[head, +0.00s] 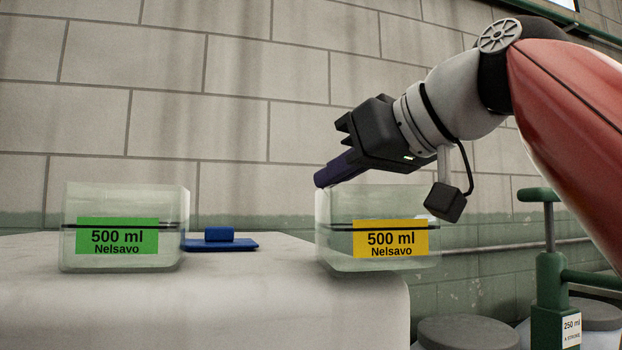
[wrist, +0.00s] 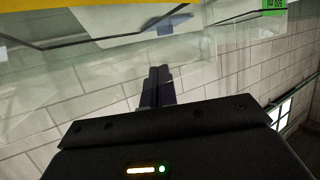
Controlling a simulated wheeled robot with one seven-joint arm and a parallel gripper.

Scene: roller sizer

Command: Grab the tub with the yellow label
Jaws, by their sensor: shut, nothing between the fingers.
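The tub with the yellow label (head: 336,255) is a clear, see-through box marked "500 ml Nelsavo", upright at the right end of the white-topped stand. Its yellow label (head: 391,239) faces the head camera. In the wrist view a yellow band (wrist: 60,38) crosses the top edge, seemingly this label. My gripper (head: 319,181) is shut and empty, its dark fingers pointing down-left at the tub's upper left rim. The closed fingers also show in the wrist view (wrist: 158,78). I cannot tell whether they touch the rim or are in front of or behind it.
A similar clear tub with a green label (head: 117,236) stands at left. A blue flat object with a raised block (head: 220,241) lies between the tubs. A green post (head: 548,270) and grey drums (head: 460,332) are beyond.

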